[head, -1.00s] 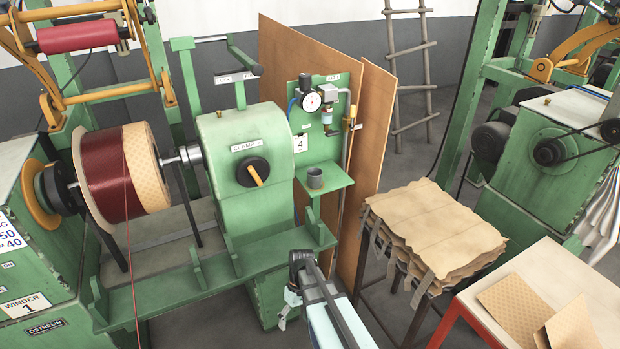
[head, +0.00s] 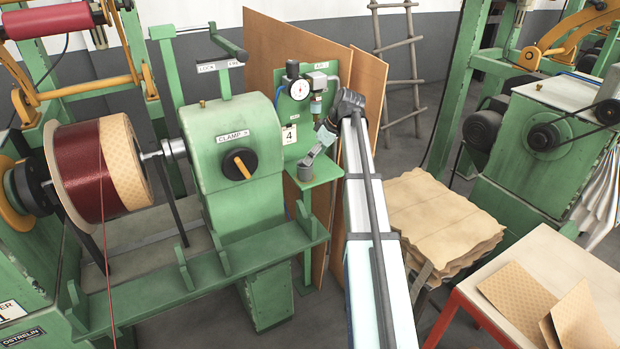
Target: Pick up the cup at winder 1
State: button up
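The small grey cup (head: 305,172) is on the green shelf (head: 324,174) beside the clamp housing of winder 1, below the air gauge. It is partly hidden by my gripper (head: 309,160), which reaches down and left onto it from the end of my arm. The grey fingers are at the cup's upper part. They are too small and overlapped to tell whether they are open or closed on it. The cup appears upright and still at shelf height.
The green clamp housing (head: 232,145) stands just left of the shelf. The air gauge (head: 299,89) and its pipes are above and behind. Brown boards (head: 262,50) lean behind. A stack of tan sheets (head: 440,215) is at right.

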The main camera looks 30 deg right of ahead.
jog(key=t, duration=0.1)
send_near(302, 169)
jog(key=shift+n, duration=0.3)
jog(key=w+f+p, duration=0.1)
jog(key=f, duration=0.1)
jog(key=w+f+p, duration=0.1)
jog(key=w, duration=0.1)
jog(key=w+f+p, duration=0.1)
jog(key=f, duration=0.1)
jog(key=shift+w+a+f, duration=0.35)
jog(key=shift+a, duration=0.05)
jog(key=shift+d+p+x, duration=0.15)
jog(key=shift+p+x, duration=0.55)
jog(key=shift+x, duration=0.75)
jog(key=shift+d+p+x, duration=0.2)
jog(key=shift+p+x, duration=0.45)
jog(key=shift+x, duration=0.8)
jog(key=shift+f, duration=0.1)
jog(key=c, duration=1.3)
